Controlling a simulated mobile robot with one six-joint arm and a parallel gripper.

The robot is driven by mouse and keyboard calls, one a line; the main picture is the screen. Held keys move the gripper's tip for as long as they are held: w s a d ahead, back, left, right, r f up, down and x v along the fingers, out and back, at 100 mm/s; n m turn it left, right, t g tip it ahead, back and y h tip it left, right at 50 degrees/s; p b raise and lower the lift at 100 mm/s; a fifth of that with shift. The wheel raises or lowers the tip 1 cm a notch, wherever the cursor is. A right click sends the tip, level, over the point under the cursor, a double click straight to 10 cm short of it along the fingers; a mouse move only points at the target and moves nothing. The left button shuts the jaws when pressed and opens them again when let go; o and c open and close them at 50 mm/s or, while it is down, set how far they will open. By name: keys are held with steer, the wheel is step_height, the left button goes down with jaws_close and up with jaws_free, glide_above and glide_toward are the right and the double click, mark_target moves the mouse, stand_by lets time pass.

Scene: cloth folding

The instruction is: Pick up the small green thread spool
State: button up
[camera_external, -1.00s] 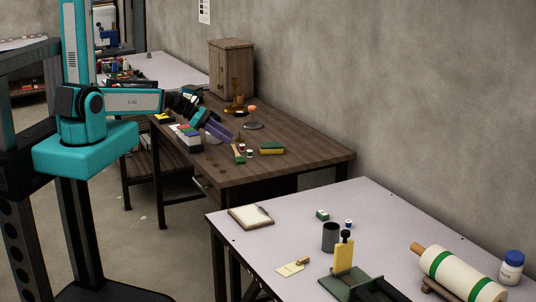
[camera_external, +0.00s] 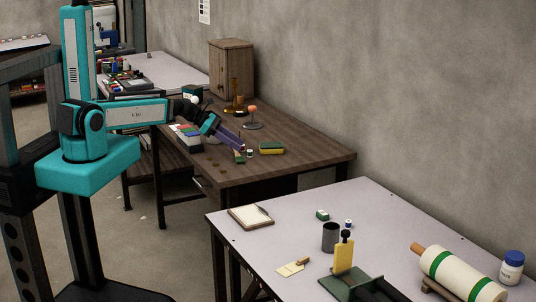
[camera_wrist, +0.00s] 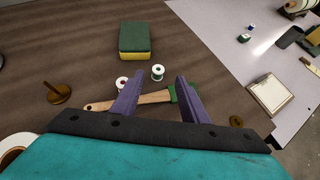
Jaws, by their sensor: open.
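The small green thread spool (camera_wrist: 157,72), white-topped with a green rim, stands on the brown wooden table. In the wrist view it lies between and just beyond the tips of my gripper (camera_wrist: 160,78), whose two purple fingers are spread apart and empty. In the outside view the spool (camera_external: 250,152) shows just right of my gripper (camera_external: 240,148). A red thread spool (camera_wrist: 121,83) stands left of it, beside my left finger. A wooden-handled tool with a green head (camera_wrist: 152,98) lies across below, partly hidden by my fingers.
A green and yellow sponge block (camera_wrist: 134,40) lies beyond the spools. A wooden spindle (camera_wrist: 57,94) stands at left and a small wooden disc (camera_wrist: 236,121) lies at right. A pale table (camera_wrist: 225,45) with a clipboard (camera_wrist: 273,93) is farther right. Bare tabletop surrounds the sponge.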

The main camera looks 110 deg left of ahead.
mark_target(246, 156)
stand_by(0.3)
steer(key=shift+p+x, duration=0.45)
steer(key=shift+x, duration=0.35)
steer(key=shift+p+x, duration=0.55)
steer(key=shift+x, duration=1.2)
steer(key=shift+s+a+f, duration=0.1)
steer(key=shift+a, duration=0.05)
jaws_close()
step_height(246, 156, up, 10)
steer(key=b, duration=0.2)
